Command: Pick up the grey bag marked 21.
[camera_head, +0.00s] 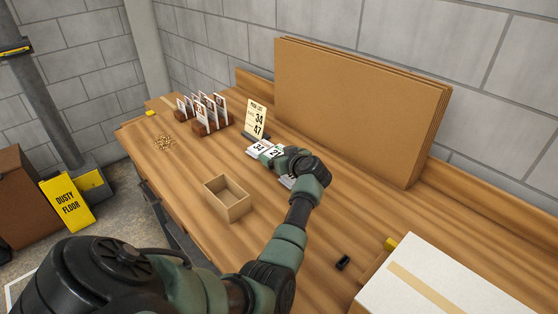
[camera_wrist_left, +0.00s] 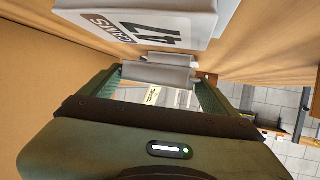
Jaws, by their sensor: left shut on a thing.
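The grey bag marked 21 (camera_head: 275,152) is on the bench, right beside the bag marked with a number like 32 or 34 (camera_head: 259,147). My left gripper (camera_head: 281,160) is at the 21 bag and hides part of it. In the left wrist view its fingers (camera_wrist_left: 156,73) are closed on a narrow grey piece, with no number showing on it. A grey-white bag with a label that reads like 47 (camera_wrist_left: 150,30) is close beside the fingers there. I cannot tell whether the held bag has left the bench. My right gripper is not in view.
A pick list card (camera_head: 257,118) stands behind the bags. An open cardboard box (camera_head: 239,209) is in front of them. Large brown boards (camera_head: 360,110) lean on the wall. Racked cards (camera_head: 207,117) stand at the left, a white box (camera_head: 440,285) at the right.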

